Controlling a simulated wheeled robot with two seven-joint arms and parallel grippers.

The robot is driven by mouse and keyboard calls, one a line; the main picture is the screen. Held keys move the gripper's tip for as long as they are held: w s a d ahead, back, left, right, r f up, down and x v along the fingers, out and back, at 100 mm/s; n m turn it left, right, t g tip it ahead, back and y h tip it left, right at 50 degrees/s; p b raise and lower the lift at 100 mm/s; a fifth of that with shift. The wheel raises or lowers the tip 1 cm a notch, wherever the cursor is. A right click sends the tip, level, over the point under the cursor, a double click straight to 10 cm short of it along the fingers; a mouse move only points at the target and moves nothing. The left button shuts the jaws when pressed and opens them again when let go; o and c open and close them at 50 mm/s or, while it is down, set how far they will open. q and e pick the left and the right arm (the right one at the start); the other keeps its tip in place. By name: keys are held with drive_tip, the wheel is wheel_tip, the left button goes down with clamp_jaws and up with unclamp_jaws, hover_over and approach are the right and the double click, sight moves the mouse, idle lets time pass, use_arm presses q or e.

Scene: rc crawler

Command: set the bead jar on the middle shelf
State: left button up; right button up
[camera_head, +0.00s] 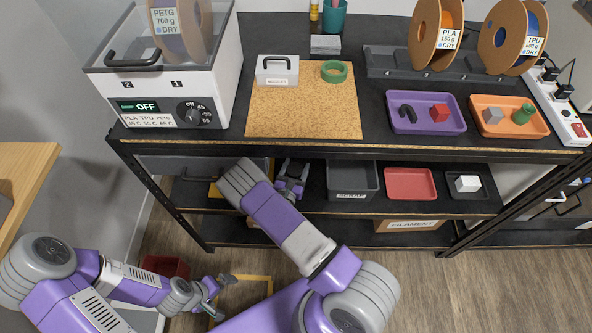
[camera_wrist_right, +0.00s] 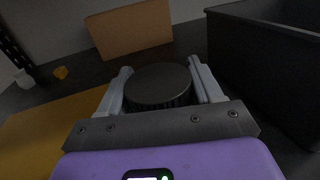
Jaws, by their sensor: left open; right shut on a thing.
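The bead jar shows in the right wrist view as a round black ribbed lid (camera_wrist_right: 158,86); its body is hidden below the lid. My right gripper (camera_wrist_right: 160,90) is shut on it, one finger on each side. In the head view my right gripper (camera_head: 291,180) is over the middle shelf (camera_head: 305,205), just left of a dark grey bin (camera_head: 352,180); the jar cannot be made out there. Whether the jar touches the shelf cannot be told. My left gripper (camera_head: 217,285) is open and empty, low at the left, away from the shelves.
A yellow mat (camera_wrist_right: 45,125) lies left of the jar, with a cardboard panel or box (camera_wrist_right: 130,30) behind. A red tray (camera_head: 411,184) and a black tray (camera_head: 466,193) with a white cube (camera_head: 467,184) stand further right. The worktop edge (camera_head: 350,155) overhangs the shelf.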

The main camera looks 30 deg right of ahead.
drive_tip(key=shift+f, duration=0.1)
drive_tip(key=o, duration=1.2)
drive_tip(key=shift+c, duration=0.2)
drive_tip(key=p+v, duration=0.3)
drive_tip(key=v, duration=0.8)
drive_tip(key=shift+s+a, duration=0.35)
drive_tip(key=shift+s, duration=0.05)
